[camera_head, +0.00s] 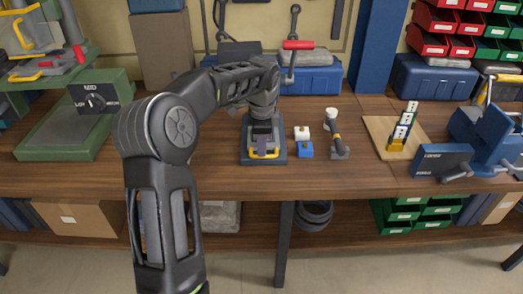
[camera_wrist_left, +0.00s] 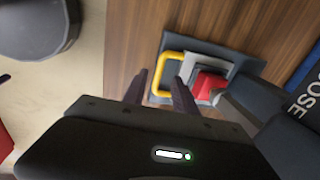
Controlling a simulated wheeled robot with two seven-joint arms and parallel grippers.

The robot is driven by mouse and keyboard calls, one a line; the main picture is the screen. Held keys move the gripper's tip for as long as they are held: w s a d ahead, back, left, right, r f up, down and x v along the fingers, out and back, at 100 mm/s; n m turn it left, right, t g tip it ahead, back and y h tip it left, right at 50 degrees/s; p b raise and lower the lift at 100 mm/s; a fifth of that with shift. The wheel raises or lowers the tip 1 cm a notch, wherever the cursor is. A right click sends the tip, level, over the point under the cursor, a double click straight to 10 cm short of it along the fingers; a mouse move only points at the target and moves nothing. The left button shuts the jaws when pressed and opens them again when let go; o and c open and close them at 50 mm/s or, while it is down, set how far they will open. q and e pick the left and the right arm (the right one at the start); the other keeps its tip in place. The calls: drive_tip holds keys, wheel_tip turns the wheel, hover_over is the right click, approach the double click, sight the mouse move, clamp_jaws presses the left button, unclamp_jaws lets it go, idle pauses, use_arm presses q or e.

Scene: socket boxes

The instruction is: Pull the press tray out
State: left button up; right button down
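The press stands mid-table, with its dark base (camera_head: 279,158) showing at the front and a red-handled lever (camera_head: 298,45) above. The press tray's yellow handle (camera_head: 262,156) faces the table's front edge; it also shows in the left wrist view (camera_wrist_left: 161,72). Behind it in that view are a light grey part (camera_wrist_left: 205,66) and a red block (camera_wrist_left: 211,86). My left gripper (camera_head: 263,143) is open at the tray front. In the wrist view its fingers (camera_wrist_left: 160,82) appear on either side of the handle's front bar; contact cannot be told. My arm hides part of the press. My right gripper is out of view.
Right of the press are a white-and-blue block pair (camera_head: 303,142) and a stamp-like tool (camera_head: 337,142). A wooden board with sockets (camera_head: 397,138) and a blue vice (camera_head: 480,140) are farther right. The strip before the press is clear.

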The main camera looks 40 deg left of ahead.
use_arm(q)
drive_tip(key=shift+w+a+f, duration=0.1)
drive_tip(key=shift+w+f, duration=0.05)
drive_tip(key=shift+f, duration=0.75)
drive_tip(key=shift+w+a+f, duration=0.1)
drive_tip(key=shift+f, duration=0.8)
clamp_jaws()
